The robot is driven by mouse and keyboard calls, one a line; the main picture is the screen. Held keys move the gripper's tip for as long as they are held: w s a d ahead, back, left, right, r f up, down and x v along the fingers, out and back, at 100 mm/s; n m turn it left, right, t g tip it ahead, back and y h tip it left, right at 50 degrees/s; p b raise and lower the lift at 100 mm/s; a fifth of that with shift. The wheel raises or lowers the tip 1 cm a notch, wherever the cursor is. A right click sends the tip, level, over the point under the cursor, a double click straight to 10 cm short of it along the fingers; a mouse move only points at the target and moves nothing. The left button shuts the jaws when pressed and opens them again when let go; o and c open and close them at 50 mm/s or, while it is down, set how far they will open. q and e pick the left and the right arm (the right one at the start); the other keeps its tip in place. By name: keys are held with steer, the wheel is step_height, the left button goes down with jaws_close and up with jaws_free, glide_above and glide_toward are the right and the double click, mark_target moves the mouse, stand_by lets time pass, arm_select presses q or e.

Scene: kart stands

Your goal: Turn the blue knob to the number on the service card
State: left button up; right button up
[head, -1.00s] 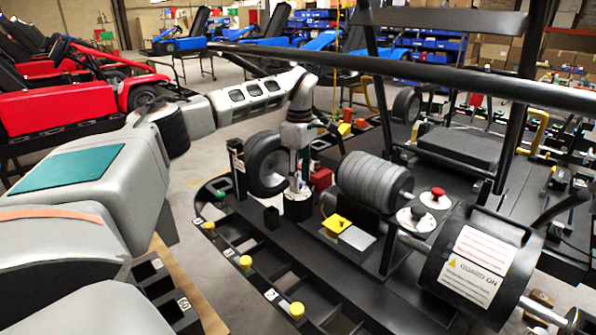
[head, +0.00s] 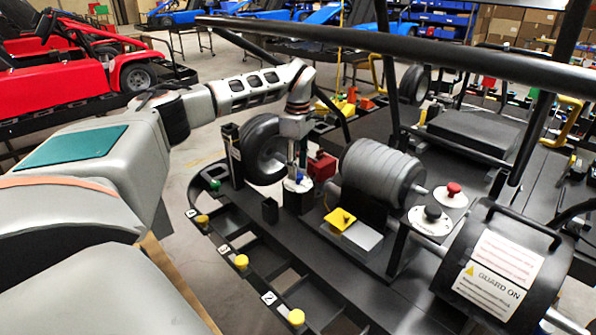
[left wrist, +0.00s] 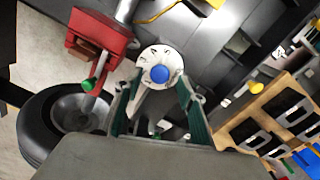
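The blue knob (head: 299,179) sits on a white round dial on top of a small black post. In the left wrist view the blue knob (left wrist: 160,74) is at the centre of the white dial (left wrist: 150,56), whose dark marks are too small to read. My left gripper (head: 297,162) points down, close above the knob. In the left wrist view my left gripper (left wrist: 158,88) is open, its green-backed fingers apart on either side just below the knob in the picture. I cannot tell whether they touch it. No readable service card shows. My right gripper is out of view.
A red box (head: 321,166) and a black wheel (head: 263,150) stand close to the post. A ribbed grey cylinder (head: 375,172), a yellow piece (head: 340,219) and a black guard (head: 495,265) are to the right. A dark bar crosses the top. Yellow buttons line the front rail.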

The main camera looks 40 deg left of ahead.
arm_select(q)
steer(key=shift+f, duration=0.95)
steer(key=shift+c, duration=0.5)
steer(key=c, duration=1)
steer(key=shift+c, duration=0.2)
